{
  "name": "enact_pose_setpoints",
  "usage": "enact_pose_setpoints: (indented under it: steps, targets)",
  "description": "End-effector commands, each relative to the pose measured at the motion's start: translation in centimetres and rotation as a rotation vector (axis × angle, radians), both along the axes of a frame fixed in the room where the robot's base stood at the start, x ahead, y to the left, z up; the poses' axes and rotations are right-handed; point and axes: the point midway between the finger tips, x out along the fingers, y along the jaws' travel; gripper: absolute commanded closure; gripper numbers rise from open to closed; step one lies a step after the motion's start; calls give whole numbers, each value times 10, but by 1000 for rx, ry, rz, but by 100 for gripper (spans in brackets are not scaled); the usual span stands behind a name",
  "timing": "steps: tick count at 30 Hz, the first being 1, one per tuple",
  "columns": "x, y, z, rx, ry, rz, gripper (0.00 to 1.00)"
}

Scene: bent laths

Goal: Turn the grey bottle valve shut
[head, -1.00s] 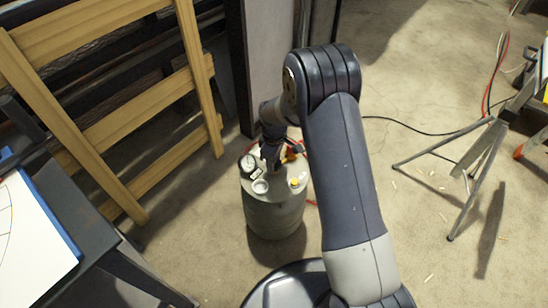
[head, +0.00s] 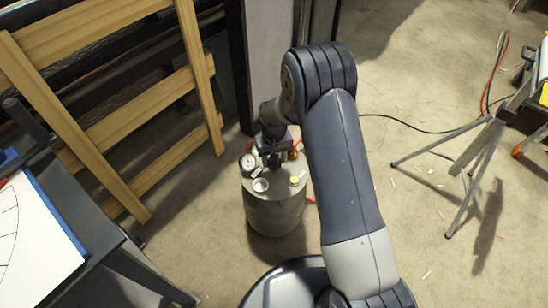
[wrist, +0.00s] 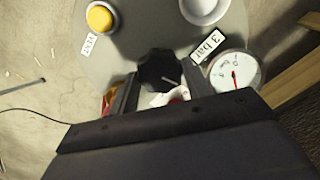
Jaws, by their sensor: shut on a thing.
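The grey bottle (head: 275,215) is a squat drum standing upright on the floor, left of my upper arm in the head view. Its valve is a dark lobed knob (wrist: 159,70) on the lid, seen in the wrist view with a pale line on it. My gripper (head: 272,161) points down at the lid; in the wrist view my gripper (wrist: 160,76) has one finger on each side of the knob and is shut on it. The knob's lower part and stem are hidden. In the head view my gripper covers the knob.
The lid carries a round gauge (wrist: 235,71) with a red needle, a "3 bar" tag (wrist: 208,46), a yellow cap (wrist: 100,18) and a white round fitting (wrist: 203,8). A wooden rack (head: 130,120) stands left; a tripod stand (head: 465,165) is right. Floor between is mostly clear.

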Motion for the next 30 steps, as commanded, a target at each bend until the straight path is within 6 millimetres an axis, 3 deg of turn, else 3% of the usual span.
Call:
enact_pose_setpoints:
  steps: [12,28,29,30]
  targets:
    - [0,0,0,0,-1,-172,76]
    - [0,0,0,1,-2,-193,76]
    - [0,0,0,1,-2,-193,51]
    - [0,0,0,1,-2,-193,48]
